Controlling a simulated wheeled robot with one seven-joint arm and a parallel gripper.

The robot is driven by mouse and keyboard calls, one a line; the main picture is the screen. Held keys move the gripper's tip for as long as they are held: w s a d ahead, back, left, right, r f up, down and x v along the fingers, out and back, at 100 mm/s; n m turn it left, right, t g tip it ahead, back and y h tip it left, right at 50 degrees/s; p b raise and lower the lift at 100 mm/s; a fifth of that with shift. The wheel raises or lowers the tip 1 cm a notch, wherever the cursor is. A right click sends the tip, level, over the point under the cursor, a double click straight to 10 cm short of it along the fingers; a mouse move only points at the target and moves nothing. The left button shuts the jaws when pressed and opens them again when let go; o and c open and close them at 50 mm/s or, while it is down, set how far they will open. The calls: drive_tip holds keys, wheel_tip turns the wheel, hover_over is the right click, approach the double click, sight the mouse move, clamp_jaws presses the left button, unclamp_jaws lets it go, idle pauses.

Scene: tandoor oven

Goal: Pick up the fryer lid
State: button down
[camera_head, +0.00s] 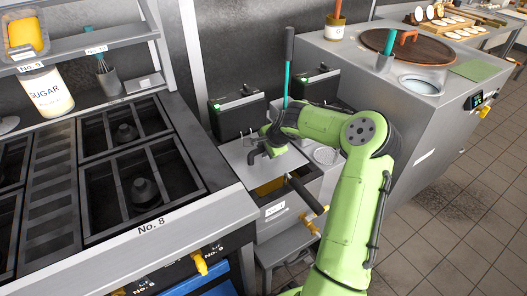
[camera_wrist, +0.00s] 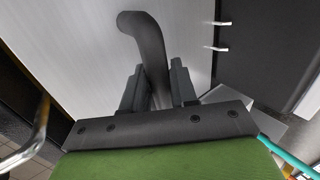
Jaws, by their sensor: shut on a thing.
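The fryer lid (camera_head: 235,156) is a flat pale metal plate with a dark curved handle. In the wrist view the lid (camera_wrist: 85,45) fills much of the background, and its handle (camera_wrist: 150,50) runs down between the fingers. My gripper (camera_wrist: 158,88) is shut on the handle. In the head view my gripper (camera_head: 262,146) is over the lid, partly hidden by my own green arm. The fryer (camera_head: 275,212) stands below, and yellow-brown oil (camera_head: 270,187) shows under the lid's front edge. I cannot tell whether the lid still touches the fryer.
The stove (camera_head: 170,215) stands close on the left. Two dark control boxes (camera_head: 238,113) are behind the fryer. A dark basket handle (camera_head: 303,193) sticks out in front. The tandoor counter (camera_head: 425,130) is on the right. Tiled floor (camera_head: 440,235) is free at front right.

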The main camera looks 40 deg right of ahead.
wheel_tip(320, 180, up, 28)
drive_tip(key=p, duration=0.9)
wheel_tip(320, 180, up, 4)
drive_tip(key=p, duration=0.3)
drive_tip(key=shift+p, duration=0.3)
